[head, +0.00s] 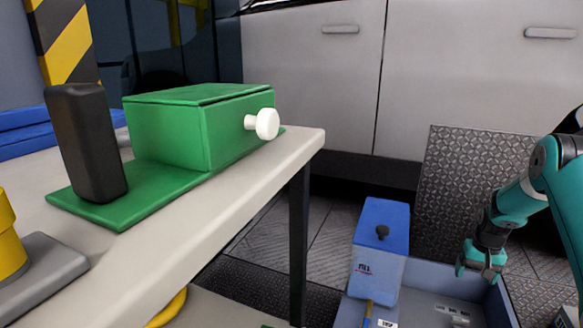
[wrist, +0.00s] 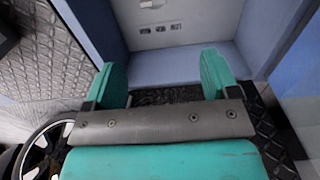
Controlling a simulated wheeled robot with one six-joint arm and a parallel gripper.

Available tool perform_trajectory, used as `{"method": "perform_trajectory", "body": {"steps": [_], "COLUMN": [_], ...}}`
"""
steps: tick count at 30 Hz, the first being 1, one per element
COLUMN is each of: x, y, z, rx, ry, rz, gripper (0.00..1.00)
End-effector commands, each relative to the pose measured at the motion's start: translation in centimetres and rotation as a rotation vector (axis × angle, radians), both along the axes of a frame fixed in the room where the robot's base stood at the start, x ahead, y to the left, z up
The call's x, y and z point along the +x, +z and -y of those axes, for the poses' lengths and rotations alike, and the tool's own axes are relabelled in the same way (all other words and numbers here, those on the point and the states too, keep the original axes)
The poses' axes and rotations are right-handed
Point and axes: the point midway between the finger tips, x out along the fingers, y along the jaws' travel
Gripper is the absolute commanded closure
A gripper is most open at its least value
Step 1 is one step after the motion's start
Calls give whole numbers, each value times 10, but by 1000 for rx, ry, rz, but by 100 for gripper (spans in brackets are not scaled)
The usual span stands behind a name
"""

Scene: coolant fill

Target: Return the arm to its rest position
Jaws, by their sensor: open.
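My arm is teal with dark joints and reaches in from the right edge of the head view. My gripper (head: 483,268) hangs low at the right, over the blue-grey tray (head: 497,304). In the wrist view my gripper (wrist: 165,85) shows two teal fingers spread apart with nothing between them. Past the fingers, the wrist view shows pale blue-grey walls and a floor with small dark slots.
A grey table (head: 235,205) fills the left. On it stand a green box (head: 170,130) with a white knob (head: 266,123) and a black block (head: 88,145). A blue-lidded container (head: 380,250) stands left of my gripper. A patterned metal plate (head: 465,185) stands behind.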

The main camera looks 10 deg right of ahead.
Motion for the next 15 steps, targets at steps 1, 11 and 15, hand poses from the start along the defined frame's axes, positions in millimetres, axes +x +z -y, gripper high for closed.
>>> {"method": "perform_trajectory", "body": {"steps": [1,11,15], "x": [6,-32,-80], "y": [19,161,196], "z": [-16,-186,-243], "rx": [-7,-50,-57], "ry": [28,276,370], "rz": [12,114,155], "gripper": [19,19,19]}}
